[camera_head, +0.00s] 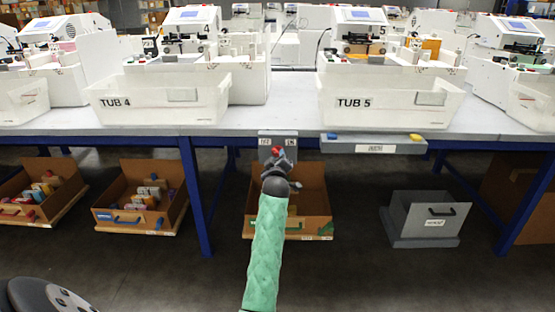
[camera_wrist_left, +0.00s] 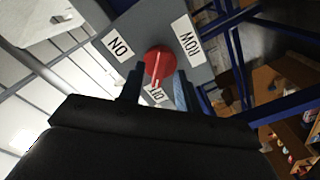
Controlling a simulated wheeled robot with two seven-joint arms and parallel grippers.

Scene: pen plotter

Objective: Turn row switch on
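The row switch is a red round knob (camera_wrist_left: 160,62) on a grey panel (camera_wrist_left: 137,22) fixed at the table's front edge. In the head view the panel (camera_head: 278,135) carries an OFF label at left and an ON label at right. The wrist view shows ON and ROW labels and a third label partly hidden by the fingers. The knob's pale ridge runs toward that third label. My left gripper (camera_head: 279,163) is at the panel, its two fingers (camera_wrist_left: 158,88) apart on either side of the knob. I cannot tell whether they touch it. My right gripper is out of view.
The blue-framed table (camera_head: 280,112) holds tubs 4 (camera_head: 155,112) and 5 (camera_head: 385,112) and several plotters. A grey tray (camera_head: 375,147) hangs right of the panel. Cardboard boxes (camera_head: 128,172) and a grey bin (camera_head: 422,228) stand below. Blue legs (camera_head: 198,200) flank the space.

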